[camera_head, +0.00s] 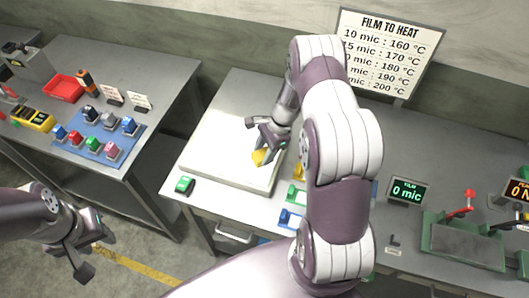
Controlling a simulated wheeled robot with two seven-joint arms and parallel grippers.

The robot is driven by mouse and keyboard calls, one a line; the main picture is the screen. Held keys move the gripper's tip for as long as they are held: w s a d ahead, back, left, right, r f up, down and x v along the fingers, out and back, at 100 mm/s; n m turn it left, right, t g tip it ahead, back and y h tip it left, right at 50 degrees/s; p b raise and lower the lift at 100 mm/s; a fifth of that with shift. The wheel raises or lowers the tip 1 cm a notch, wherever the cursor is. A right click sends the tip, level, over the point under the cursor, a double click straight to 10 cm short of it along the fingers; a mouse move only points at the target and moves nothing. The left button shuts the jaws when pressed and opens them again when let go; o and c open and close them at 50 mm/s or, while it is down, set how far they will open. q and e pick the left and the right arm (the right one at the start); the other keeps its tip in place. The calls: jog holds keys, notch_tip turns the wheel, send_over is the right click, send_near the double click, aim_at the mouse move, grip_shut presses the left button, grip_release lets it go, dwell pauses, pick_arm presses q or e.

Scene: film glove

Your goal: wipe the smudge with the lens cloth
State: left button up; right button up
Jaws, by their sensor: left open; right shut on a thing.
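A yellow cloth (258,158), which looks like the lens cloth, is in my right gripper (267,148). The gripper is shut on it over the white panel (214,150) on the middle table. The cloth is at or just above the panel's surface; I cannot tell whether it touches. I see no clear smudge on the visible part of the panel; the cloth, gripper and arm hide some of it. My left gripper (88,256) is open and empty at the lower left, over the floor in front of the left table.
A green item (185,186) lies by the panel's front left corner. Coloured holders (291,218) stand right of it, partly behind my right arm. A green display (406,191) and a press (462,240) are at right. The left table holds a blue mat (83,148).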

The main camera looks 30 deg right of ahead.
jog(key=shift+r+p, duration=0.3)
jog(key=shift+r, duration=0.35)
notch_tip(320, 180, up, 3)
jog(key=shift+d+f+p, duration=0.1)
jog(key=shift+p, duration=1)
jog(key=shift+r, duration=0.2)
